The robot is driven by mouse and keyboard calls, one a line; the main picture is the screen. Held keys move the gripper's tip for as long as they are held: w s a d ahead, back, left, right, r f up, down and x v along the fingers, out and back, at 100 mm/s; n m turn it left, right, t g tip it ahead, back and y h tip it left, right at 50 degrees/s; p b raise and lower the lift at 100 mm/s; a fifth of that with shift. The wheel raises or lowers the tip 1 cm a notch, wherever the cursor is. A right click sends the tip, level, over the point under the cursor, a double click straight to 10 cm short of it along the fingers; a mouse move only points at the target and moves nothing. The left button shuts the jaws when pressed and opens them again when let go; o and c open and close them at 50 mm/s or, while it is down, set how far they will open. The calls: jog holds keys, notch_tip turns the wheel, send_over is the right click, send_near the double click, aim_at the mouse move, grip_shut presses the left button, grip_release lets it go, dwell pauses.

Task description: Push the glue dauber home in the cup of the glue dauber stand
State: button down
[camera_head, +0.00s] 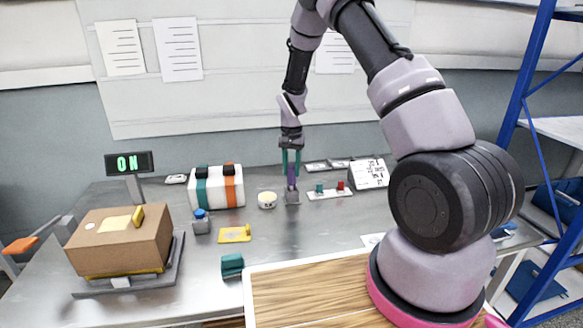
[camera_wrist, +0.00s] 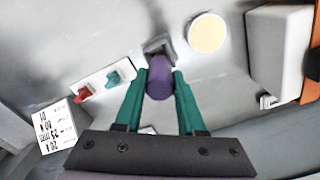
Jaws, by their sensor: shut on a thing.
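The glue dauber shows as a purple handle (camera_head: 292,176) standing roughly upright in the head view, and it also shows in the wrist view (camera_wrist: 159,80). The glue dauber stand is a small grey block (camera_head: 293,198) on the metal bench, directly below the dauber; part of it shows past the dauber in the wrist view (camera_wrist: 157,47). My gripper (camera_head: 291,165) is above the stand, its teal fingers shut on the dauber from both sides; the fingers also show in the wrist view (camera_wrist: 160,74). The dauber's lower end is hidden at the cup, so I cannot tell how deep it sits.
A round cream-lidded tin (camera_head: 267,200) stands just left of the stand. A plate with green and red switches (camera_head: 330,193) lies to its right. A white case with teal and orange bands (camera_head: 217,187) is farther left. The bench in front of the stand is clear.

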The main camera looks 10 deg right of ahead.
jog(key=shift+f, duration=0.65)
jog(key=shift+c, duration=2.1)
grip_release()
notch_tip(320, 180, up, 11)
jog(key=shift+f, duration=0.1)
